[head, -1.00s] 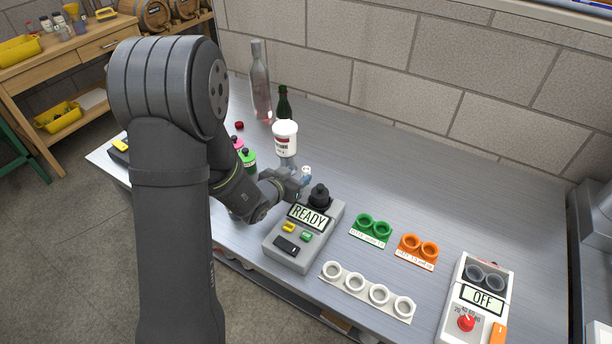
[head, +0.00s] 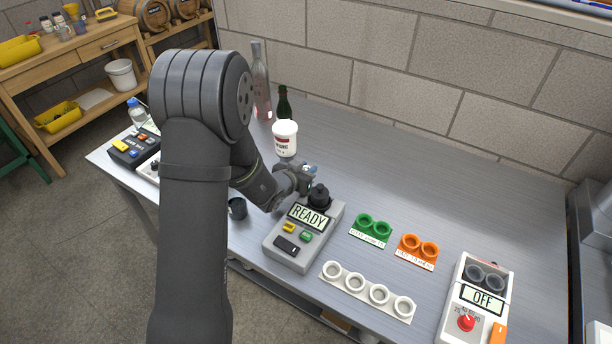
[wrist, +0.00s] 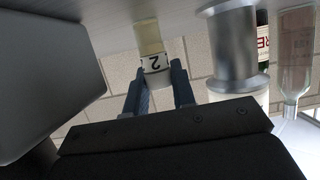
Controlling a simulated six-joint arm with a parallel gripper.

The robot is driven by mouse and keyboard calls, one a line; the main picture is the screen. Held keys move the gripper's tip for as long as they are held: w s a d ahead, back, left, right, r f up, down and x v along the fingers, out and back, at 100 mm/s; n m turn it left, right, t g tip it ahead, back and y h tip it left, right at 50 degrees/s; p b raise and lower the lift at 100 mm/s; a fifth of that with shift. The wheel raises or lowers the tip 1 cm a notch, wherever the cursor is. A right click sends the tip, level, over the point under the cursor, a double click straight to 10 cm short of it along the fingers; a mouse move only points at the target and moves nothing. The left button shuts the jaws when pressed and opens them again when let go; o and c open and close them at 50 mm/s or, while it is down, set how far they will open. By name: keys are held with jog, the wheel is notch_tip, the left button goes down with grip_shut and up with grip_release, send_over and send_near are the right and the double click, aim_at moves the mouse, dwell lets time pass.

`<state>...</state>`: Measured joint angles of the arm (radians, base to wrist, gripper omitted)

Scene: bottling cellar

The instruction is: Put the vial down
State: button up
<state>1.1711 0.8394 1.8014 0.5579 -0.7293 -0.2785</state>
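My gripper (wrist: 162,88) is shut on the vial (wrist: 150,38), which holds pale yellow liquid. Its white part marked "2" (wrist: 155,62) sits between the two fingertips. The wrist view is upside down, with the table surface along its top; I cannot tell whether the vial touches the table. In the head view my gripper (head: 306,178) is just behind the grey device reading READY (head: 291,237), close to its black knob-like top (head: 319,194). The vial is mostly hidden by the gripper there.
Green rings (head: 372,226), orange rings (head: 417,247) and a white four-ring rack (head: 348,283) lie right of the device. A white tub (head: 285,140) and bottles stand behind. A metal spool-shaped object (wrist: 232,50) is near the vial. The back right table is clear.

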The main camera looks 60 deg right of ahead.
grip_shut()
